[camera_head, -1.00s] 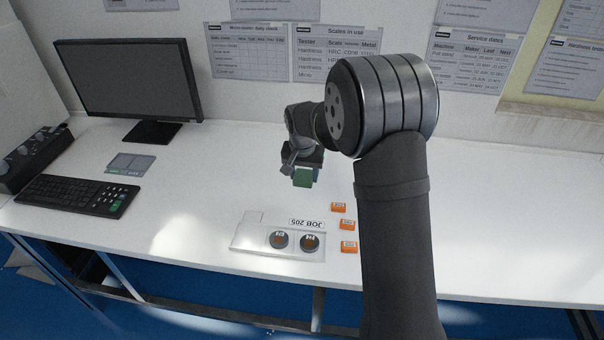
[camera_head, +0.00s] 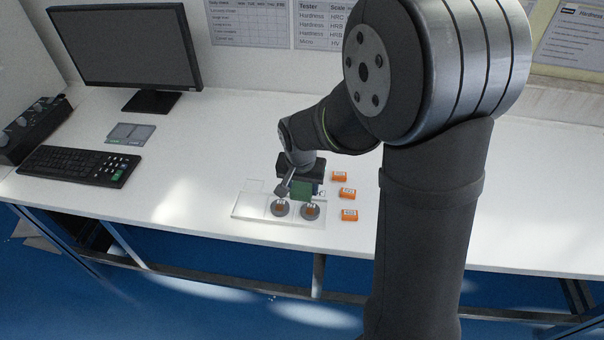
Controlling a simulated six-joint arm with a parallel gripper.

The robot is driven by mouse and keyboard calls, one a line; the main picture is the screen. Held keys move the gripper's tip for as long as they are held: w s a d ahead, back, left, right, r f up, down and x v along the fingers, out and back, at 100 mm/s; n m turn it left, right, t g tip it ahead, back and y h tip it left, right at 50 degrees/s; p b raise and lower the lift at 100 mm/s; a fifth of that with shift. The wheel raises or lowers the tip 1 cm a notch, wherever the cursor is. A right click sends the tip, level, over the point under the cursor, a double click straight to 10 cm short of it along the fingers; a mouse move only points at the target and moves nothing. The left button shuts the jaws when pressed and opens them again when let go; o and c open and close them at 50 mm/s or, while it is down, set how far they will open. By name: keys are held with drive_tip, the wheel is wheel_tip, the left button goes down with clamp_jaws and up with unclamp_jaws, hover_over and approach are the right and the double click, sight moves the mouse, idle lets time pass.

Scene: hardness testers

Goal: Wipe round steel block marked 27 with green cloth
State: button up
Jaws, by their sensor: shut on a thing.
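My gripper (camera_head: 301,181) is shut on the green cloth (camera_head: 301,191), which hangs below the jaws. The cloth is just above and behind the right one of two round steel blocks. The left block (camera_head: 280,208) and the right block (camera_head: 310,211) sit side by side in a pale tray (camera_head: 248,209), each with an orange patch on top. The marks on them are too small to read, so I cannot tell which is 27. Whether the cloth touches the right block is unclear. The cloth and gripper hide part of the tray's back right and its label.
Several small orange boxes, such as the middle one (camera_head: 347,193), stand in a row just right of the tray. A keyboard (camera_head: 80,166), a monitor (camera_head: 128,48) and a grey pad (camera_head: 131,134) are at the left. The white table (camera_head: 180,150) is clear between keyboard and tray.

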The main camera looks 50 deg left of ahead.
sight(318, 212)
drive_tip(key=shift+f, duration=3.85)
drive_tip(key=shift+w+d+r, duration=0.1)
drive_tip(key=shift+w+d, duration=0.1)
drive_tip(key=shift+w, duration=0.15)
drive_tip(key=shift+c, duration=0.3)
drive_tip(key=shift+w+d+f, duration=0.2)
drive_tip(key=shift+w+d, duration=0.55)
drive_tip(key=shift+d, duration=0.15)
drive_tip(key=shift+w+d, duration=0.55)
drive_tip(key=s+a, duration=0.3)
drive_tip(key=shift+s+a, duration=0.15)
drive_tip(key=shift+a, duration=0.1)
drive_tip(key=shift+w+d, duration=1.6)
drive_tip(key=shift+d, duration=0.1)
wheel_tip(318, 212, up, 8)
drive_tip(key=shift+w+r, duration=0.1)
